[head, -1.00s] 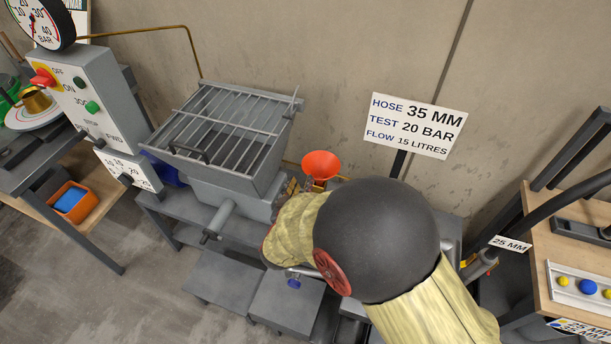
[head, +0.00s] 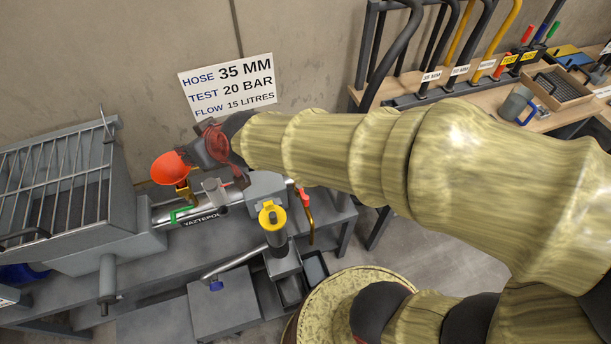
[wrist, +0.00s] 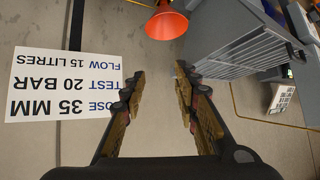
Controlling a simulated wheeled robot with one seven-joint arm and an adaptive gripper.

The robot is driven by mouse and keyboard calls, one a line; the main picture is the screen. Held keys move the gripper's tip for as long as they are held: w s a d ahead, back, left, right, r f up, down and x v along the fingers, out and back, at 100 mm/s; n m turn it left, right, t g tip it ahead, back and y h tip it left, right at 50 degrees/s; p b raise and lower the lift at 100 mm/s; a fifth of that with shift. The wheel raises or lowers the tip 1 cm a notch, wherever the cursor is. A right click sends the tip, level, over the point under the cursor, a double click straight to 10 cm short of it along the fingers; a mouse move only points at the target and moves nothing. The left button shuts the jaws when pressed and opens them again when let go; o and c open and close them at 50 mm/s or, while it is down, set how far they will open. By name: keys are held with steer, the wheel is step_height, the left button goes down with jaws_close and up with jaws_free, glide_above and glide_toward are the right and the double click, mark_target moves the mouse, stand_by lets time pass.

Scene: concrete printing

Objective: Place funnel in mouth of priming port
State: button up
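The orange-red funnel (head: 171,168) is upright, wide mouth up, above the pump pipe beside the hopper; a brass-coloured piece (head: 185,190) is under it. In the wrist view the funnel (wrist: 167,24) shows at the top edge, beyond my fingertips and apart from them. My gripper (wrist: 158,75) is open, with nothing between its fingers. In the head view my gripper (head: 198,150) is just right of the funnel, its fingers partly hidden. A grey upright stub (head: 214,190) on the pipe, right of the funnel, looks like the priming port; I cannot see into its mouth.
A grated hopper (head: 65,195) stands left of the pipe. A green handle (head: 180,215) and a yellow-capped cylinder (head: 272,220) are close to the stub. The sign (head: 228,85) is on the wall side behind my gripper. A bench with hoses (head: 450,100) is at the right.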

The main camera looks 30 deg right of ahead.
steer(key=s+d+r+m+g+h, duration=0.1)
steer(key=s+d+m+g+h, duration=0.2)
steer(key=s+d, duration=1.5)
steer(key=s+h, duration=0.1)
steer(key=s, duration=0.1)
steer(key=shift+s+d+r+m+g, duration=0.3)
steer(key=shift+r+m, duration=0.1)
steer(key=shift+c, duration=0.4)
